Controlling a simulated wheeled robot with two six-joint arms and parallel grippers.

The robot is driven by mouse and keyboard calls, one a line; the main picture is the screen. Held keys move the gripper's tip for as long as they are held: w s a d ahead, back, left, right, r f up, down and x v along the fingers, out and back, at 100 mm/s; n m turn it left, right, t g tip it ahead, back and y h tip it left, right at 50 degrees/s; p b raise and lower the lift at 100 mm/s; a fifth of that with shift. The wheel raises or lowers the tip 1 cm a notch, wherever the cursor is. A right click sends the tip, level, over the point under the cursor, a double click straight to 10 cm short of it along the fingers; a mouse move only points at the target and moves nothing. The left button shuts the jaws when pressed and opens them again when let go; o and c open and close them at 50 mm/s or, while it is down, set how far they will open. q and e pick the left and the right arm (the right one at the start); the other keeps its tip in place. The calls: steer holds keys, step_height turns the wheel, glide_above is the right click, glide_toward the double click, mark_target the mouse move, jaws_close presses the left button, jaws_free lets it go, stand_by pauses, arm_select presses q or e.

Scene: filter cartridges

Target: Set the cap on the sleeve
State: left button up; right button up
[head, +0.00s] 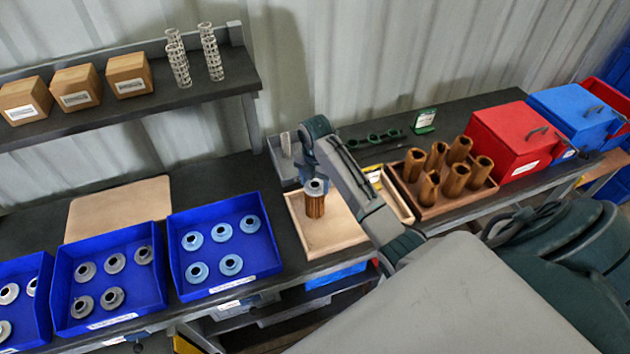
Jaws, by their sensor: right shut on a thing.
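A brown sleeve (315,207) stands upright on a light wooden tray (345,235) at the middle of the bench. A grey cap (316,187) with a dark centre is at the sleeve's top end. My right gripper (313,178) reaches in from the right and is shut on the cap, directly above the sleeve. The fingers are small and partly hidden, and I cannot tell whether the cap is fully seated or just above the rim. My left gripper is not in view.
Blue bins hold light-blue caps (221,231) and grey caps (115,263) at left. A brown tray (440,207) of several sleeves (457,178) stands right, beside red (508,143) and blue (572,117) boxes. A tan board (117,207) lies behind the bins. Cartons and mesh cores occupy the shelf (150,108).

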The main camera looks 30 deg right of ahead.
steer(key=shift+f, duration=0.3)
steer(key=o, duration=1)
steer(key=shift+r, duration=0.1)
